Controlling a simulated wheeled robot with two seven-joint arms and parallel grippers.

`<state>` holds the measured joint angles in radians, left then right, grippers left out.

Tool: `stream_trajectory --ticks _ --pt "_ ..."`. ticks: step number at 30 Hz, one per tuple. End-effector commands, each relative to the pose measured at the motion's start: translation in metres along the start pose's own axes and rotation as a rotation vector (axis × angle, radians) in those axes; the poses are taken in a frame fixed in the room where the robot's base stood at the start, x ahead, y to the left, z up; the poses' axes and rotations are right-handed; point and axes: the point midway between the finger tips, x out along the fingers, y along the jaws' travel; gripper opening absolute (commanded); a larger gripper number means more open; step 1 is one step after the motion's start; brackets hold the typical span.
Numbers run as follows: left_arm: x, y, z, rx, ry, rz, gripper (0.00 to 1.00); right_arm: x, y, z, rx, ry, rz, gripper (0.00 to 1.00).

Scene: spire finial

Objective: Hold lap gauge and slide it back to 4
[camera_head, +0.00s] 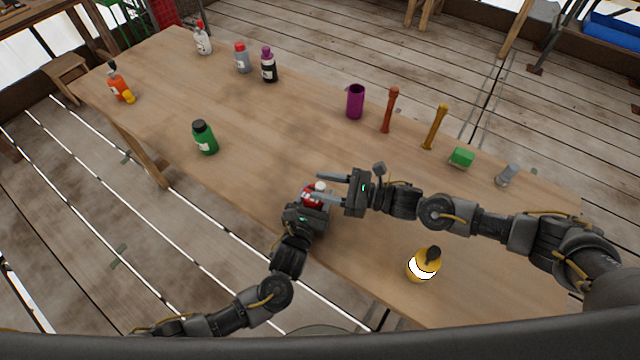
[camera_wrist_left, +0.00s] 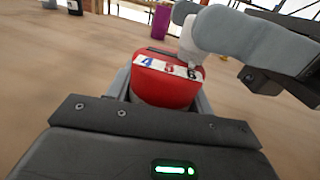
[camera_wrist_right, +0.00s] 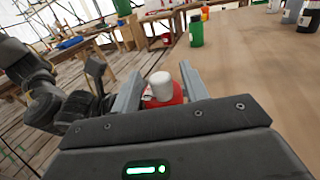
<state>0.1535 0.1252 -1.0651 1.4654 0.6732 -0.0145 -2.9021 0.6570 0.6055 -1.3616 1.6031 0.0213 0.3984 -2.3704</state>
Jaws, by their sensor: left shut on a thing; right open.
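The lap gauge (camera_head: 308,192) is a red body with a white strip marked 4, 5, 6, readable in the left wrist view (camera_wrist_left: 165,90). A white knob (camera_wrist_left: 188,45) stands on it, by the 6 end of the strip. My left gripper (camera_head: 309,203) is shut on the gauge's red body. My right gripper (camera_head: 317,187) is open, reaching in from the right over the gauge. In the right wrist view the knob (camera_wrist_right: 160,84) lies between its spread fingers, with gaps visible; contact cannot be told. One right finger covers part of the gauge.
A yellow bottle (camera_head: 424,268) stands at the near right, below my right arm. A purple cup (camera_head: 355,102), red peg (camera_head: 389,112), mustard peg (camera_head: 434,128) and green block (camera_head: 462,157) line the far edge. A green bottle (camera_head: 204,138) stands left; the table between is clear.

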Motion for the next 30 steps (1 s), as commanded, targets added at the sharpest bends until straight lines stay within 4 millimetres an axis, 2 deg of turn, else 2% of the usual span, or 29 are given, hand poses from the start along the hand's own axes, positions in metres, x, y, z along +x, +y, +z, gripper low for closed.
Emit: stream_trajectory --ticks 5,14,24,30 --pt "0.0 0.0004 -0.0003 0.0 0.001 0.001 0.26 0.012 0.0005 0.0004 0.0 -0.001 0.002 0.44" --pt "0.0 0.0004 -0.0003 0.0 0.001 0.001 0.26 0.013 0.0003 0.0002 0.0 0.0 0.001 0.43" --pt "0.0 0.0002 -0.0003 0.0 0.001 0.0 0.26 0.0127 0.0003 0.0002 0.0 0.0 0.001 0.0" --pt "0.0 0.0002 -0.0003 0.0 0.001 0.0 0.26 0.0132 0.0 0.0002 0.0 0.0 0.0 0.0"
